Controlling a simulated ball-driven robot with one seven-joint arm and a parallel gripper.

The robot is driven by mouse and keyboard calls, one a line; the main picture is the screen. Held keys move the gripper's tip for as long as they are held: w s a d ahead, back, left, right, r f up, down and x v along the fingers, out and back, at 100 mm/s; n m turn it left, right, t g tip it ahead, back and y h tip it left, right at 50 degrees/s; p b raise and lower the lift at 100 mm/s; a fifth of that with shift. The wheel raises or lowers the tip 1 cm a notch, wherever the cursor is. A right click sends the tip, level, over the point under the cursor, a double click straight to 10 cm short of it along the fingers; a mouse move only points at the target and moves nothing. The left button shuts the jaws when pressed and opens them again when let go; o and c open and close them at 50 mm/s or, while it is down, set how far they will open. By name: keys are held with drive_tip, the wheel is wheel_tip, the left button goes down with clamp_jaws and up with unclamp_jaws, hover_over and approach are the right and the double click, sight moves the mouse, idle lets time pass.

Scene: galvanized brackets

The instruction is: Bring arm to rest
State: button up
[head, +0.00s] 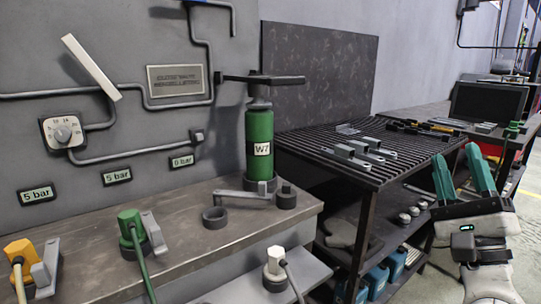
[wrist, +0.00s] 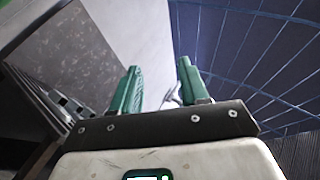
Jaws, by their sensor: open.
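My gripper (head: 462,174) is at the right of the head view, with its green fingers pointing up and apart. It is open and nothing is between the fingers. It stands in front of the slatted table's right side, clear of it. In the wrist view my gripper (wrist: 155,88) also shows open and empty, with blurred wall and a blue gridded surface beyond. Several grey brackets (head: 352,154) lie on the slatted table (head: 318,150), left of my gripper.
A grey bench (head: 180,228) at left carries a green cylinder (head: 259,145) labelled W7, with a dark handle on top. Green and yellow connectors stand at its front. Blue containers (head: 378,279) sit below the slatted table. A second table with a dark case (head: 487,103) stands behind my gripper.

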drive_tip(key=s+a+f+n+g+y, duration=0.25)
drive_tip(key=f+n+g, duration=0.5)
drive_tip(key=f, duration=0.95)
drive_tip(key=s+a+f+n+g+y, duration=0.1)
drive_tip(key=s+a+f+n+g, duration=0.2)
drive_tip(key=f+n+g, duration=0.9)
drive_tip(key=s+d+f+n+g+h, duration=0.2)
drive_tip(key=s+f+g, duration=0.2)
drive_tip(key=s+f, duration=0.85)
drive_tip(key=s+d+f+n+g+h, duration=0.1)
drive_tip(key=s+d+f+g+h, duration=0.15)
drive_tip(key=s+f, duration=1)
wheel_tip(320, 180, up, 29)
drive_tip(key=s+p, duration=0.2)
drive_tip(key=p, duration=2.3)
drive_tip(key=shift+s+g+p, duration=0.3)
drive_tip(key=shift+p, duration=0.1)
drive_tip(key=shift+a, duration=0.1)
